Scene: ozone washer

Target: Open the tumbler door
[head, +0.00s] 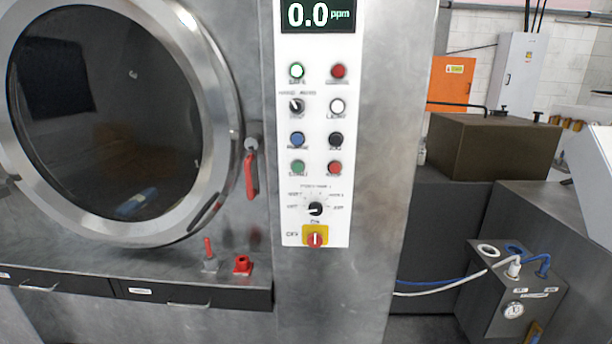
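The tumbler door (222,105) is a large round steel ring with dark glass (105,120) at the left of the head view. It appears closed against the machine front. A red lever handle (250,176) hangs down from a round pivot at the door's right edge. A dark bar-like part (205,212) lies on the lower right of the ring. A blue item shows dimly behind or in the glass; I cannot tell which. Neither of my grippers is in view.
A white control panel (315,130) with buttons, knobs and a 0.0 ppm display stands right of the door. A small red-handled valve (209,256) and a red fitting (242,264) sit on the ledge below. A grey box with hoses (512,300) stands at lower right.

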